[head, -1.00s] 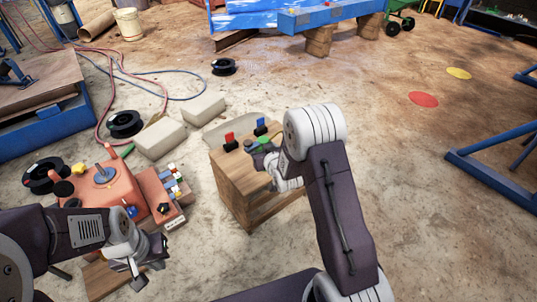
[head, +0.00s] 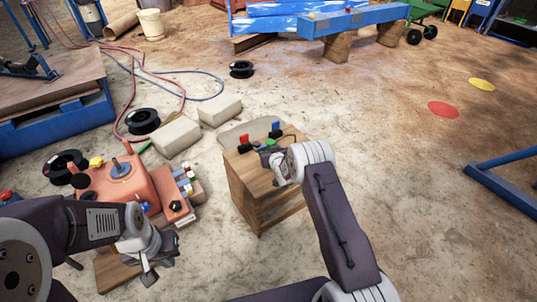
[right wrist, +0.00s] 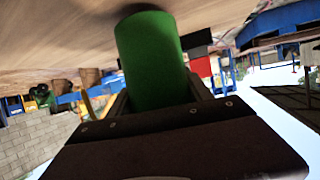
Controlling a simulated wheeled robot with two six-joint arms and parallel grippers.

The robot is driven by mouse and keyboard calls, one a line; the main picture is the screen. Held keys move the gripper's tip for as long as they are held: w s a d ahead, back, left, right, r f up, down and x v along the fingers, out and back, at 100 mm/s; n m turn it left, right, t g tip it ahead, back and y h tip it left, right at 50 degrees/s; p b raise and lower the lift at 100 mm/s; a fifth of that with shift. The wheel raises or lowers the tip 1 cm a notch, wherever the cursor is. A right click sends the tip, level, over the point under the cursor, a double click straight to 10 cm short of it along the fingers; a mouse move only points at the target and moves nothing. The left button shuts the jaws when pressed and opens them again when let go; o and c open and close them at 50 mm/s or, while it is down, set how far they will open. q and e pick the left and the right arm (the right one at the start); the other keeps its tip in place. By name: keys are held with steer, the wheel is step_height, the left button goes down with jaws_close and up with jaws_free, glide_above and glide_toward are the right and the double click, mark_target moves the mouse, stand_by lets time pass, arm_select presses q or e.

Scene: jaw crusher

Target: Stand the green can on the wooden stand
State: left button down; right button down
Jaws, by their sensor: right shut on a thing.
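The green can (right wrist: 150,60) is between the fingers of my right gripper (right wrist: 155,95), which is shut on it. In the right wrist view the picture is turned over, and the can's end meets or nearly meets a wooden surface with a dark shadow there. In the head view only a sliver of green shows by my right gripper (head: 272,152), over the top of the wooden stand (head: 248,180), a box with an open front. Touching or just above, I cannot tell. My left gripper (head: 155,265) is open and empty at lower left, away from the stand.
An orange machine model (head: 120,190) sits at left. Pale blocks (head: 178,136) lie behind.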

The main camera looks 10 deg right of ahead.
steer(key=shift+f, duration=0.9)
steer(key=shift+c, duration=2.2)
jaws_free()
arm_select(q)
steer(key=shift+f, duration=0.6)
